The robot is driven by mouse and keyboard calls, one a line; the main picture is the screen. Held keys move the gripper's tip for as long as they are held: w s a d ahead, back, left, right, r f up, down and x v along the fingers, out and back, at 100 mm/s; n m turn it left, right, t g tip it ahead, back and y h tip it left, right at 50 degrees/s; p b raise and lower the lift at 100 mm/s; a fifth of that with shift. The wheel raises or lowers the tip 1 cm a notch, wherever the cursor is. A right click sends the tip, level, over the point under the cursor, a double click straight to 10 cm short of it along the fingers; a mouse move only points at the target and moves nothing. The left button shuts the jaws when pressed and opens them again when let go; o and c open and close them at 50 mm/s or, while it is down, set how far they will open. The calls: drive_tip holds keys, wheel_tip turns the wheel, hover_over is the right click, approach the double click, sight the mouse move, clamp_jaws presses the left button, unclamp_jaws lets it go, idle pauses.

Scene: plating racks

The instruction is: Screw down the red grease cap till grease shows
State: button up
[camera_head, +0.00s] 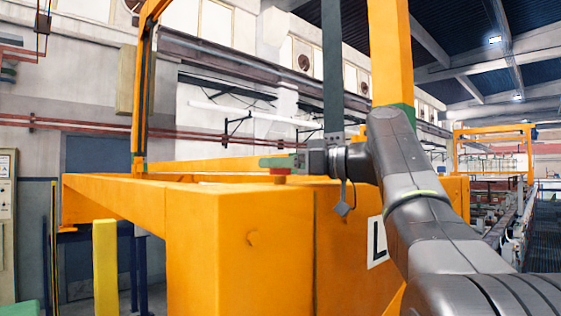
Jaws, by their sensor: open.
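A small red cap (280,171) sits on the top edge of the orange steel frame (240,215), near the middle of the view. My gripper (278,162) reaches in from the right with its green fingers just above or around the upper part of the cap. The jaws are open. The fingers hide the top of the cap, and I cannot tell whether they touch it. No grease is visible around the cap at this size.
A dark upright post (333,70) and an orange column (391,50) rise close behind my arm. A yellow post (105,268) stands at the lower left. A grey door (97,180) is behind it. Railings and racks line the right side.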

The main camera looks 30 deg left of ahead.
drive_tip(key=c, duration=1)
drive_tip(key=shift+o, duration=0.2)
drive_tip(key=shift+s+f+m+t+b, duration=0.1)
drive_tip(key=shift+f+m+t+b, duration=0.1)
drive_tip(key=shift+m+t+b, duration=0.7)
drive_tip(key=shift+r+m+t+b, duration=0.1)
drive_tip(key=shift+m+t+b, duration=0.15)
drive_tip(key=shift+m+t, duration=0.8)
drive_tip(key=shift+r+m+t+b, duration=0.1)
drive_tip(key=shift+m+t+b, duration=0.2)
drive_tip(key=shift+t, duration=1.35)
drive_tip(key=o, duration=1)
drive_tip(key=shift+c, duration=0.2)
